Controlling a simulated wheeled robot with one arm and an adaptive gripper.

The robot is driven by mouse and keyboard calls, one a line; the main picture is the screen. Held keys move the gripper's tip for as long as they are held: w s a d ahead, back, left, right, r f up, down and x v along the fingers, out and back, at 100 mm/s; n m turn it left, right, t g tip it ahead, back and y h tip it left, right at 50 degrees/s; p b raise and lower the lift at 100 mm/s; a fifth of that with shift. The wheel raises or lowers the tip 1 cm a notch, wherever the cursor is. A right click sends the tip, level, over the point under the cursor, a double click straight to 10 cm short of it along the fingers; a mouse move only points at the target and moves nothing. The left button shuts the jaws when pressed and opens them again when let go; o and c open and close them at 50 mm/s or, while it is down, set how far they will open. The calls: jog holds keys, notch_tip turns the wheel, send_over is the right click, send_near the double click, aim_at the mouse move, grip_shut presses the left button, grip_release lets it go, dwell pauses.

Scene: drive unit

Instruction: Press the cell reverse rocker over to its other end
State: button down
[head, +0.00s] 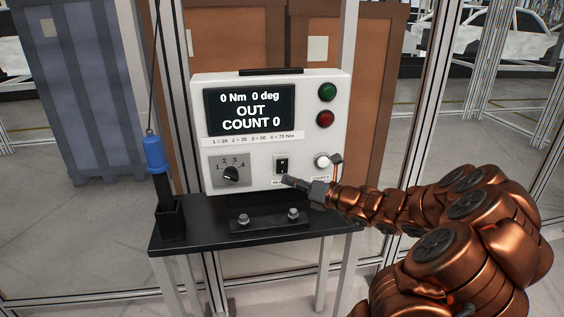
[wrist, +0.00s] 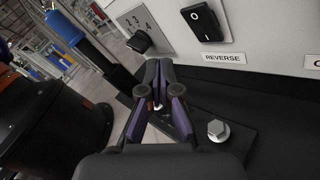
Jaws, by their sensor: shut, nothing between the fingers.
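The reverse rocker (head: 282,164) is a small black switch low on the white drive unit's front panel. In the wrist view the black rocker (wrist: 201,20) sits at the upper right, above a label reading REVERSE (wrist: 224,57). White marks show on its face; I cannot tell for sure which end is pressed in. My gripper (head: 287,180) is shut and empty, its tips just below the rocker in the head view. In the wrist view my gripper (wrist: 158,70) has its fingertips together, left of and below the rocker, apparently not touching it.
A rotary dial (head: 231,174) is left of the rocker and a white round knob (head: 322,160) right of it. Green (head: 327,92) and red (head: 325,118) buttons are above. A blue-topped tool (head: 155,155) stands in a holder. Bolts (wrist: 216,130) stand on a bar below.

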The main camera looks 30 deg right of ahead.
aim_at(287, 167)
jog(key=shift+w+d+r+p, duration=0.1)
jog(key=shift+w+d+p, duration=0.25)
jog(key=shift+w, duration=0.4)
jog(key=shift+w+d+r+p, duration=0.15)
jog(key=shift+w+d+p, duration=0.1)
jog(key=shift+w+p, duration=0.35)
jog(key=shift+w+d+r+p, duration=0.1)
jog(key=shift+w+d+p, duration=0.2)
jog(key=shift+w, duration=0.55)
jog(key=shift+w+d+r+p, duration=0.1)
jog(key=shift+w+r+p, duration=0.15)
jog(key=shift+p, duration=0.2)
jog(key=shift+w+d+f+p, duration=0.1)
jog(key=shift+w+d+p, duration=0.1)
jog(key=shift+w+p, duration=0.3)
dwell(0.5)
jog(key=shift+s, duration=0.2)
jog(key=shift+s+a+f, duration=0.15)
jog(key=shift+s+a, duration=0.15)
jog(key=shift+s, duration=0.3)
